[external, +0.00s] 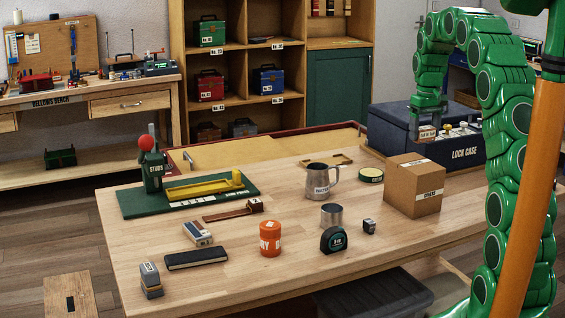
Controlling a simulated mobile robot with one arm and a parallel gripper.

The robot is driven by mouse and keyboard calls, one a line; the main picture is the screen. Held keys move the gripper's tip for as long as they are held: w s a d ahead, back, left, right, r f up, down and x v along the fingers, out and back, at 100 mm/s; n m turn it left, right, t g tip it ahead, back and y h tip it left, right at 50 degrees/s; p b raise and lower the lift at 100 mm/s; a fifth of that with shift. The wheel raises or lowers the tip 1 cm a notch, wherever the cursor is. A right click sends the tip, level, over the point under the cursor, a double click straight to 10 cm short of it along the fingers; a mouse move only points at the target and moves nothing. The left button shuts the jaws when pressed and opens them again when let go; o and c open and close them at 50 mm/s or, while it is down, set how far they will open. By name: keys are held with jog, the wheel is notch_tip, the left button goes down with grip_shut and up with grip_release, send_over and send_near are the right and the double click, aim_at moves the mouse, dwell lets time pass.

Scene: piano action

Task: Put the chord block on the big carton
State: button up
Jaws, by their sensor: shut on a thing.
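My gripper (427,119) points down over the left part of the dark lock case, behind the table. The big carton (402,190), a closed brown cardboard box with a white label, stands on the right side of the table, in front of the case. Its flat top is clear.
The lock case (393,136) has several small parts on top. Near the carton are a round green tin (371,175), a steel jug (320,181), a steel cup (331,215) and a tape measure (333,240). An orange can (270,238) stands further left. My arm curves down the right side.

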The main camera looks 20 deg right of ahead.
send_over(416, 163)
notch_tip(416, 163, down, 6)
jog(key=shift+r, duration=0.2)
jog(key=shift+f, duration=1.55)
jog(key=shift+f, duration=0.15)
jog(key=o, duration=1)
